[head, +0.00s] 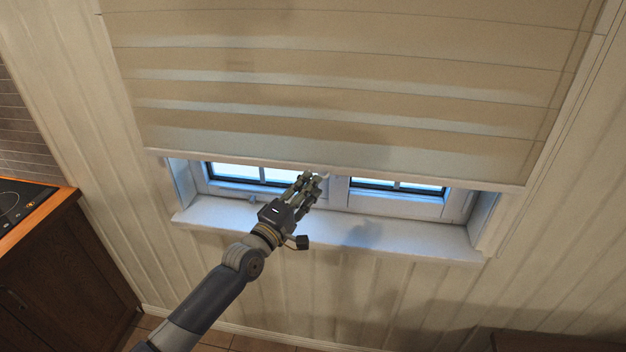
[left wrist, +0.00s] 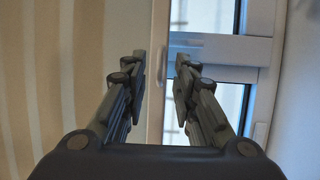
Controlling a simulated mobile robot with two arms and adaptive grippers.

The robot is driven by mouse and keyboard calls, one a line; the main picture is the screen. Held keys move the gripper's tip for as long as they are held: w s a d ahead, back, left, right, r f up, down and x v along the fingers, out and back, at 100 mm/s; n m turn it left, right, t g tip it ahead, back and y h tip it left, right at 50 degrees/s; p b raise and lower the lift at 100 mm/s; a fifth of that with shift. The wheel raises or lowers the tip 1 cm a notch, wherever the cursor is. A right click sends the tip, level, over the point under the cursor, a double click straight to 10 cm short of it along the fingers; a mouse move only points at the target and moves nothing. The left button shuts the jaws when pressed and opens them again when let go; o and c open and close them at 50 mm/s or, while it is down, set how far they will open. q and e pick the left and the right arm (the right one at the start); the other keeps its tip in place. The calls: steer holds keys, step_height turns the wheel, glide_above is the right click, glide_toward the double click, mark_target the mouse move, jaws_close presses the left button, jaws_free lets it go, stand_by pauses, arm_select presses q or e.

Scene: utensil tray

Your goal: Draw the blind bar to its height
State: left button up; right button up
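A beige striped blind (head: 340,75) hangs over a window. Its pale bottom bar (head: 440,178) sits across the upper part of the visible window opening, slightly tilted in the picture. My left gripper (head: 313,179) is at the bar, near its middle. In the left wrist view my left gripper (left wrist: 161,66) has its two fingers apart. The bar (left wrist: 157,90) shows as a pale upright strip in line with the gap between them. I cannot tell whether either finger touches it. The blind cloth (left wrist: 60,80) is on the left there. My right gripper is not in view.
Below the bar are the white window frame (head: 336,192) and a white sill (head: 400,237). A dark wooden cabinet (head: 65,270) with a hob (head: 22,197) stands at the left. A panelled wall (head: 370,295) lies under the sill.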

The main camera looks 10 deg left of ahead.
arm_select(q)
steer(key=shift+x, duration=1.15)
jaws_close()
steer(key=shift+f, duration=0.1)
step_height(320, 180, down, 19)
steer(key=b, duration=1.9)
steer(key=shift+f, duration=0.2)
jaws_free()
steer(key=shift+r, duration=0.1)
